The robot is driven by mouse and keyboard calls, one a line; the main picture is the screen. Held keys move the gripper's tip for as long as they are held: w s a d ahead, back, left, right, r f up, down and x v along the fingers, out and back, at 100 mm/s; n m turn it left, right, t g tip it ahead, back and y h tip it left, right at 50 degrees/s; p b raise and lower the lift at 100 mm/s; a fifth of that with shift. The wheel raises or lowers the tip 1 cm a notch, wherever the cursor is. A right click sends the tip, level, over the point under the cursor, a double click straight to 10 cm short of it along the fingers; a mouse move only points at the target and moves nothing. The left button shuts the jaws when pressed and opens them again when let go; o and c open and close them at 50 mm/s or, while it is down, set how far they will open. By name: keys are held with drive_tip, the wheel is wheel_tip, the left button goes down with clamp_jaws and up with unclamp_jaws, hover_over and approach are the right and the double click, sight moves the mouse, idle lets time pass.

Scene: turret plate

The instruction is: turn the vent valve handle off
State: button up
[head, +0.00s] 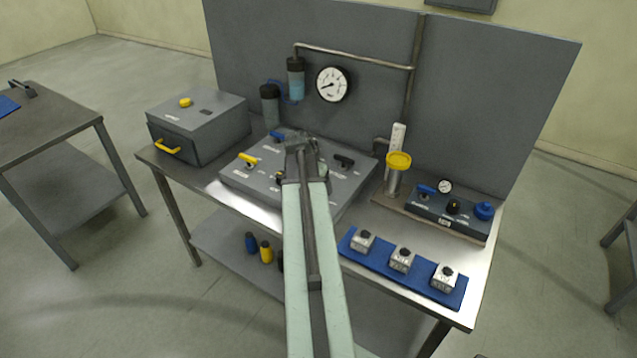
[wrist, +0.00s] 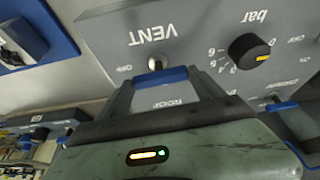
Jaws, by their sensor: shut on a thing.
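The vent valve handle (wrist: 160,76) is a blue bar beside its metal stem in the wrist view, under the upside-down VENT lettering. An OFF mark (wrist: 124,68) lies to the left of the stem. My gripper (wrist: 163,88) is shut on the handle, one finger on each side. In the head view my gripper (head: 298,143) is over the grey valve panel (head: 238,178), and my arm hides the vent handle there.
A black knob (wrist: 250,52) with a yellow mark and another blue handle (wrist: 283,106) lie close to my gripper. On the panel are a yellow handle (head: 249,160) and a black one (head: 343,160). A blue tray (head: 357,258) with metal blocks stands at the front right.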

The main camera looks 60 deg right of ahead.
drive_tip(key=shift+m, duration=0.4)
drive_tip(key=o, duration=1.4)
drive_tip(key=shift+c, duration=0.2)
drive_tip(key=p+v, duration=0.7)
drive_tip(key=shift+r, duration=0.4)
drive_tip(key=shift+w+a, duration=0.15)
